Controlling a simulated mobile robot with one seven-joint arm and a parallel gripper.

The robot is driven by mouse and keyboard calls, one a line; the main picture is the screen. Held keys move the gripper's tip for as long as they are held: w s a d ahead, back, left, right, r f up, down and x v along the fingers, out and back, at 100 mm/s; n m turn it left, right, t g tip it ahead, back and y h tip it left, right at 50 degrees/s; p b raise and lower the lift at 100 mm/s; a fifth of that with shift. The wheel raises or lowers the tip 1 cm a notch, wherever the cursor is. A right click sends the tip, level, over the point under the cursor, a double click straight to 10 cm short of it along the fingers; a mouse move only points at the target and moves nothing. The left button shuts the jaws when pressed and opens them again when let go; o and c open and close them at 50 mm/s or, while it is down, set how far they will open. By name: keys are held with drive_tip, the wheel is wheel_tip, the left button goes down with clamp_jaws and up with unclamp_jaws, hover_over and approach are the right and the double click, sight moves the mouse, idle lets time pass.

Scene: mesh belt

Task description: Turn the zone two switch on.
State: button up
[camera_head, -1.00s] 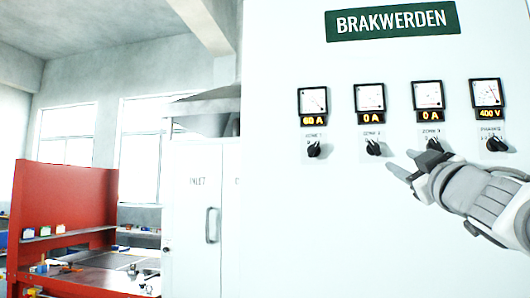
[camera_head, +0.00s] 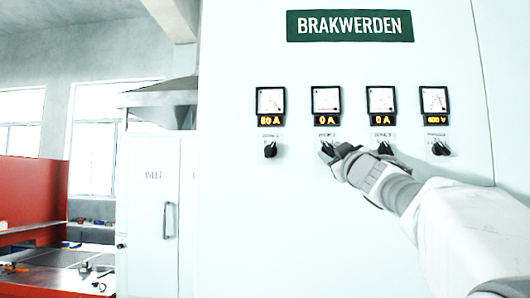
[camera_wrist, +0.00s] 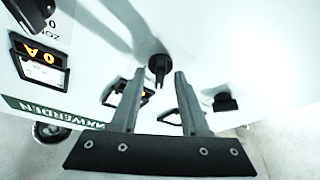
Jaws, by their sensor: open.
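The zone two switch (camera_head: 327,146) is a black rotary knob under the second meter on the white panel. My gripper (camera_head: 333,154) is in front of it and partly covers it, so its pointer direction is hard to read in the head view. In the wrist view the open gripper (camera_wrist: 158,85) has one finger on each side of a black knob (camera_wrist: 158,62), which lies just beyond the fingertips. A gap shows on both sides of it, and I cannot tell any contact. The second meter (camera_head: 326,100) has a display reading 0 A.
The zone one knob (camera_head: 270,150) is to the left, under a display of about 60 A. The zone three knob (camera_head: 385,148) and a fourth knob (camera_head: 441,148) are to the right. A green BRAKWERDEN sign (camera_head: 350,26) is above. A red bench (camera_head: 35,195) stands far left.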

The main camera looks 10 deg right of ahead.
clamp_jaws()
